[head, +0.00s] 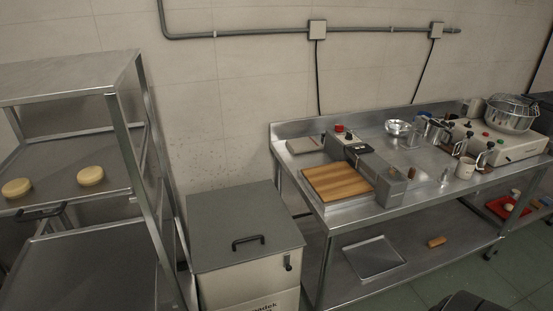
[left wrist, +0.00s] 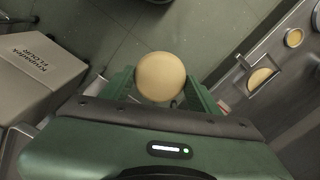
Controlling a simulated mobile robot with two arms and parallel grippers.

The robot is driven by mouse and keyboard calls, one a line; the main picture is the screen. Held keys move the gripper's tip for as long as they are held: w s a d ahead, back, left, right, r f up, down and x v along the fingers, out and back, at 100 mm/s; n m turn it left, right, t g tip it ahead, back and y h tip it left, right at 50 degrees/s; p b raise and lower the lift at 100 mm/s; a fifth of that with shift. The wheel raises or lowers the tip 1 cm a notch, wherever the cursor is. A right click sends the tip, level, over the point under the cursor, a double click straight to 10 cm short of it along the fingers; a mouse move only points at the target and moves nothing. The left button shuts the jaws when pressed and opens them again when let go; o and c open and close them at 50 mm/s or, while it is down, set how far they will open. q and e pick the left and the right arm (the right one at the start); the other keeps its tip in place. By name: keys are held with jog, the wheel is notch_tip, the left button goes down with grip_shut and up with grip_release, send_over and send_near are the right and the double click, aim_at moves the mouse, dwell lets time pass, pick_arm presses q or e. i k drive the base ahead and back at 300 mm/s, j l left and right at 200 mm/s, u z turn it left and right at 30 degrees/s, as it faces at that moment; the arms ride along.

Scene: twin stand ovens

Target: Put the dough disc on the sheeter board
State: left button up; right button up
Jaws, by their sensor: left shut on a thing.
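In the left wrist view my left gripper (left wrist: 160,88) is shut on a pale, round dough disc (left wrist: 161,74), with a green finger on each side of it. The held disc is above the floor, clear of any surface in that view. I cannot make out this gripper or the held disc in the head view. The sheeter board (head: 337,182) is a bare brown wooden board on the sheeter, at the left part of the steel table. My right gripper is in neither view.
Two other dough discs (head: 17,187) (head: 90,176) lie on the rack shelf (head: 60,202) at left. A grey lidded bin (head: 245,222) stands between rack and table (head: 310,193). A flour box (left wrist: 38,68) shows in the left wrist view.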

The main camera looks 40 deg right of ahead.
aim_at(336, 179)
jog(key=l+z, duration=0.15)
jog(key=l, duration=0.6)
jog(key=l+z, duration=0.1)
jog(key=l, duration=0.7)
jog(key=i+l+z, duration=0.15)
jog(key=l, duration=0.6)
